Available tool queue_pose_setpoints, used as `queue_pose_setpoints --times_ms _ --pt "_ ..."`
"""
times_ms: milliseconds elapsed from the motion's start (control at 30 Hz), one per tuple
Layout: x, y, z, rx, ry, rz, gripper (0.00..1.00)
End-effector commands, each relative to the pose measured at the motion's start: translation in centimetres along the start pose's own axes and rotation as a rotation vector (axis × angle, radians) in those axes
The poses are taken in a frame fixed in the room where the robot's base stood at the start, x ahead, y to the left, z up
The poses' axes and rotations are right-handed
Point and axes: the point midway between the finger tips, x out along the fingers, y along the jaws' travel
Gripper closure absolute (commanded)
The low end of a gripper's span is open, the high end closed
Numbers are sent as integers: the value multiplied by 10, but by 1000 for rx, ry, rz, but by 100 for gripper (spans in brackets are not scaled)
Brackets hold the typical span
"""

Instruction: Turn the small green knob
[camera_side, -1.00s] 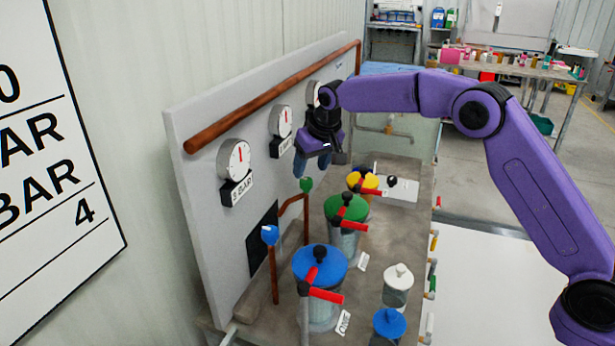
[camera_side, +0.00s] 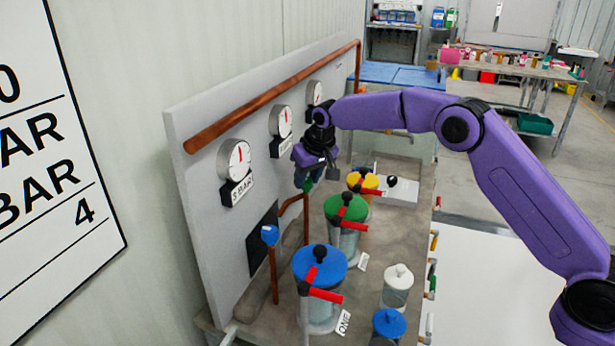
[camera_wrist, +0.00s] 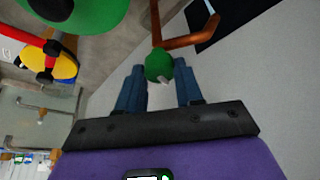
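The small green knob (camera_wrist: 158,65) sits on top of a copper pipe (camera_wrist: 190,41) and has a pale pointer on it. In the wrist view it lies between the two blue fingers of my gripper (camera_wrist: 160,85), with gaps on both sides, the larger one on the right. In the side view my gripper (camera_side: 307,184) points down at the knob and mostly covers it; only a bit of green (camera_side: 308,186) shows. How far the fingertips reach down along the knob is hard to tell.
Lidded jars with red-handled valves stand alongside: green (camera_side: 345,207), blue (camera_side: 320,263) and yellow (camera_side: 363,181). A blue knob (camera_side: 269,235) on another pipe stands nearer the camera. The grey panel (camera_side: 200,220) with gauges (camera_side: 234,159) rises close to the left of my gripper.

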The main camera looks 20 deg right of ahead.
Motion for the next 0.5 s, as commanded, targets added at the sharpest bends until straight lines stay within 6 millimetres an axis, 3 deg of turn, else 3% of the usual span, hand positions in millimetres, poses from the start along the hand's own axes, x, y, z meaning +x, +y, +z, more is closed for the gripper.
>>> queue_pose_setpoints --times_ms 500 --pt "0 2 0 -231 -3 -95 95"
